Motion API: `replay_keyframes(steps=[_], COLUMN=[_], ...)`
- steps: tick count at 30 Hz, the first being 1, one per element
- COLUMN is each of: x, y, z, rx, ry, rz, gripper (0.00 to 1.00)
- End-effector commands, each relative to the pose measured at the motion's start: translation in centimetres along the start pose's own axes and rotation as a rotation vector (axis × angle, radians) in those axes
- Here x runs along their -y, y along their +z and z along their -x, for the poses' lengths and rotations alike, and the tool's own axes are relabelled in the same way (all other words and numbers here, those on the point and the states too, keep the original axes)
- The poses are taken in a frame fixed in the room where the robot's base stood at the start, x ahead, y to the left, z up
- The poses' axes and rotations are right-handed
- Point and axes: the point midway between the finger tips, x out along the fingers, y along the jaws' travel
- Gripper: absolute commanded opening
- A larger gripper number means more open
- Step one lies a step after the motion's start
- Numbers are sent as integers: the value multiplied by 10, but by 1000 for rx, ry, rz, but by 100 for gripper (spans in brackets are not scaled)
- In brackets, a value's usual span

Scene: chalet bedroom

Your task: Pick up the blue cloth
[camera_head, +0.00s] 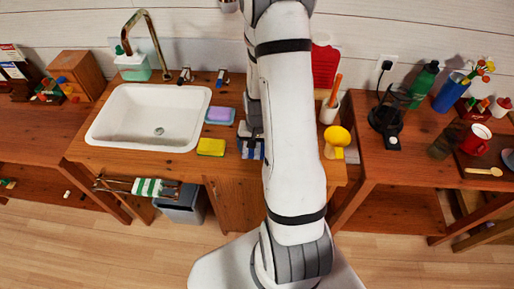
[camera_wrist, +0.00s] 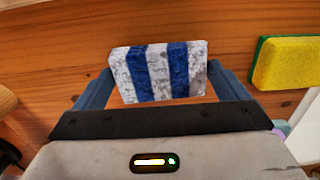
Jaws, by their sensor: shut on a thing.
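The blue cloth (camera_wrist: 177,70) is a folded, block-like piece with blue and white stripes. It sits between the two fingers of my gripper (camera_wrist: 160,80), which is shut on it in the wrist view. In the head view the cloth (camera_head: 251,153) shows low at the fingers of my gripper (camera_head: 252,137), over the wooden counter right of the sink. My arm hides part of the gripper and the counter behind it. I cannot tell whether the cloth touches the counter.
A yellow sponge (camera_head: 211,147) lies just left of the cloth, with a purple sponge on a dish (camera_head: 220,115) behind it. The white sink (camera_head: 150,117) is further left. A yellow funnel-like item (camera_head: 337,138) and a white cup (camera_head: 329,110) stand to the right.

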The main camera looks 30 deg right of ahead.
Motion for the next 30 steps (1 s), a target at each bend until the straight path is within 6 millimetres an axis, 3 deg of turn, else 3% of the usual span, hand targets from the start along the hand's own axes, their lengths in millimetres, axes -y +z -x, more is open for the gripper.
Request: replay_keyframes(steps=[5,18,30], x=[0,1,1], y=[-1,-1,0], z=[15,84,97], rx=[-4,-4,0], ry=[-1,-1,0], rz=[0,1,2], gripper=[68,68,68])
